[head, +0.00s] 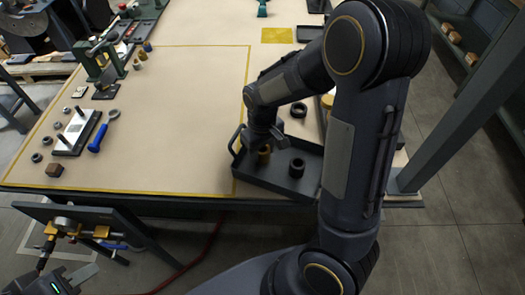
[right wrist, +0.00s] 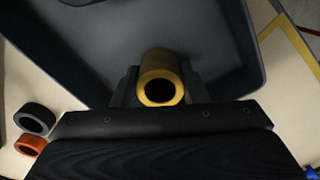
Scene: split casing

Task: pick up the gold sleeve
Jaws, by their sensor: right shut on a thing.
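The gold sleeve (head: 264,151) shows under my right gripper (head: 262,146) at the left part of the black tray (head: 270,186) in the head view. In the right wrist view the sleeve (right wrist: 159,66) stands between the two dark fingers of my right gripper (right wrist: 160,90), which is shut on it, with its open end facing the camera. I cannot tell whether the sleeve still touches the tray floor. What looks like part of my left gripper (head: 66,282) shows at the bottom left, below the table; its jaws are not clear.
A black sleeve (head: 297,168) stands in the tray, right of the gold one. A dark ring (head: 298,110) lies beyond the tray. A dark ring (right wrist: 35,118) and an orange ring (right wrist: 30,145) lie outside it.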

